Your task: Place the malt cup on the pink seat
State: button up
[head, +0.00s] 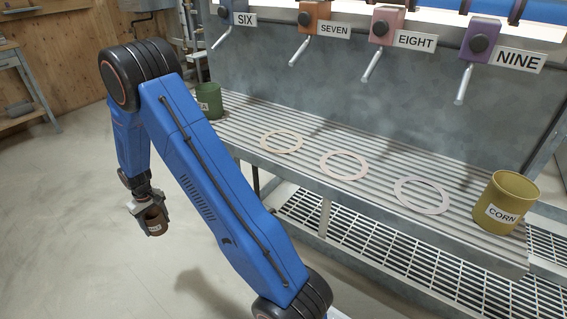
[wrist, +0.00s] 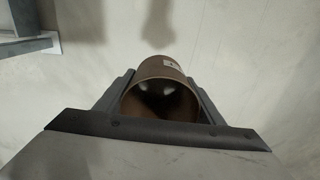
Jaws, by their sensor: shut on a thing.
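My gripper (head: 150,216) hangs low at the left in the head view, over the floor and away from the shelf. It is shut on a small brown cup (head: 156,222) with a pale label too small to read. In the wrist view the brown cup (wrist: 161,70) sits between the two dark jaws (wrist: 160,108), and I look into its open, dark mouth. Three pale rings lie flat on the ridged shelf: a left ring (head: 264,140), a middle ring (head: 323,160) and a right ring (head: 398,190). All three are empty. I cannot tell from their washed-out colours which is pink.
A yellow CORN cup (head: 506,205) stands at the shelf's (head: 300,190) right end. A green cup (head: 208,100) stands at its left end, partly behind my arm. Levered dispensers SIX, SEVEN, EIGHT (head: 386,27) and NINE (head: 479,40) hang above. A workbench (head: 20,70) stands far left.

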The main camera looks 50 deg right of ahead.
aim_at(343, 164)
jog(key=k+l, duration=0.2)
jog(key=k, duration=0.35)
jog(key=k+l, duration=0.2)
jog(key=k, duration=0.3)
jog(key=k+l, duration=0.2)
jog(key=k, duration=0.35)
